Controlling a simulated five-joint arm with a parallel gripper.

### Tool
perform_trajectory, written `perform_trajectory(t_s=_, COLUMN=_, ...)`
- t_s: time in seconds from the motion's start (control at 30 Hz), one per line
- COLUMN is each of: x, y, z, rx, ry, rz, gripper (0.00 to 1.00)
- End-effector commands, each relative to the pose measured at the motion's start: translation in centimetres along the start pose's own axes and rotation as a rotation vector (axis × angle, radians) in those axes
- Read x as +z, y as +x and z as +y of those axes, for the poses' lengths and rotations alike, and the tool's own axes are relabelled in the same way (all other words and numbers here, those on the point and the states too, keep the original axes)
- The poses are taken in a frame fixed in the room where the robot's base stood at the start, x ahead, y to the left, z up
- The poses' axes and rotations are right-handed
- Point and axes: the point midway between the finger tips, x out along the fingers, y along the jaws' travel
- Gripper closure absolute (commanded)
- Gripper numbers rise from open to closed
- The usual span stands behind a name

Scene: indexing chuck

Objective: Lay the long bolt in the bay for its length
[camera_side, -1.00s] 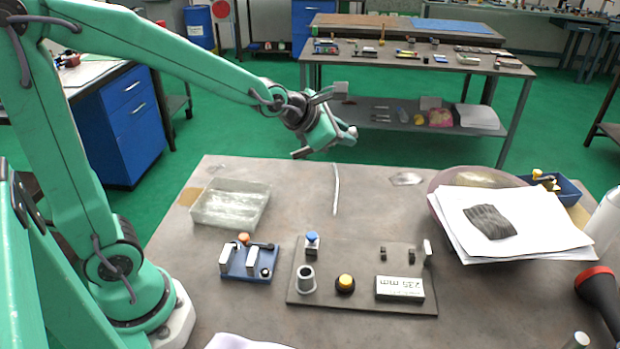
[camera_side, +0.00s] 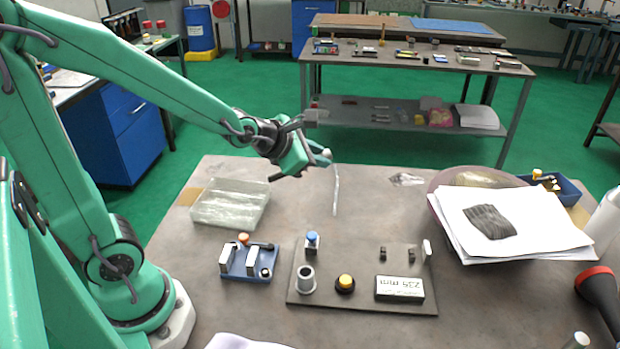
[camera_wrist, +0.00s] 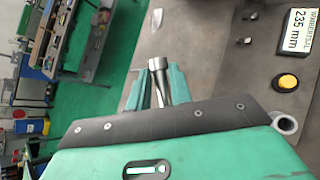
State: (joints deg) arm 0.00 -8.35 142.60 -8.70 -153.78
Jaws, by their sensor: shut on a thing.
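My gripper (camera_side: 318,159) is over the far part of the table, near the table's back edge. It is shut on a grey metal bolt (camera_wrist: 157,66), whose round head shows beyond the green fingers (camera_wrist: 158,88) in the wrist view. In the side view only a small pale end of the bolt (camera_side: 327,153) shows; most of its shank is hidden. A dark plate (camera_side: 320,288) nearer the front carries a display reading 235 mm (camera_side: 400,289), a yellow button (camera_side: 345,283), a grey socket (camera_side: 306,280) and small dark pegs (camera_side: 383,254). I cannot make out a length bay for certain.
A clear tray (camera_side: 205,222) stands at the table's left. A blue fixture (camera_side: 238,273) with pale blocks sits left of the plate. A pale thin strip (camera_side: 336,200) lies below my gripper. Papers (camera_side: 540,215) cover a bowl at right. The table's middle is mostly clear.

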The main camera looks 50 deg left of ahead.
Motion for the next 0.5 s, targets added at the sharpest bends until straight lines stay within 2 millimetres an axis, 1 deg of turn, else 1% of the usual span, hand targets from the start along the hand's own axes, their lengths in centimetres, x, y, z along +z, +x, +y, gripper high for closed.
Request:
perform_trajectory(t_s=0.17, x=-0.37, y=-0.09, z=-0.19, rx=0.001, ry=0.0, rz=-0.003, gripper=1.0)
perform_trajectory(t_s=0.37, x=-0.29, y=0.0, z=-0.2, rx=0.0, ry=0.001, rz=-0.003, gripper=1.0)
perform_trajectory(t_s=0.5, x=0.02, y=0.49, z=-0.36, rx=-0.005, ry=0.005, rz=-0.005, gripper=1.0)
